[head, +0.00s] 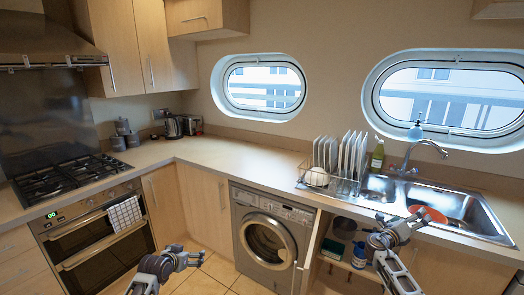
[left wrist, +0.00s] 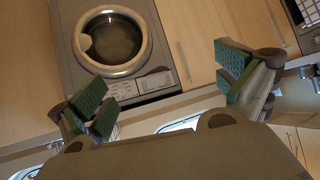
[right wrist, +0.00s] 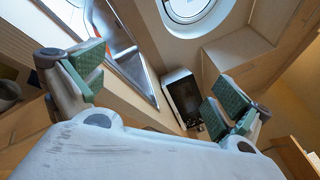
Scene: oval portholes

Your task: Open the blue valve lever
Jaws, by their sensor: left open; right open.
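No valve lever can be made out for certain. A small blue thing (head: 359,255) shows inside the open cabinet under the sink in the head view; I cannot tell whether it is the lever. My right gripper (head: 396,230) is just right of that opening, in front of the counter edge, and its arm hides part of the cabinet. It is open and empty in the right wrist view (right wrist: 155,85). My left gripper (head: 190,257) is low in front of the cupboards left of the washing machine. It is open and empty in the left wrist view (left wrist: 165,85).
A cabinet door (head: 312,250) stands open between the washing machine (head: 268,235) and the cabinet. Above are the steel sink (head: 460,210) with an orange bowl (head: 428,214), and a dish rack (head: 330,183) with plates. The floor (head: 215,272) before the washing machine is clear.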

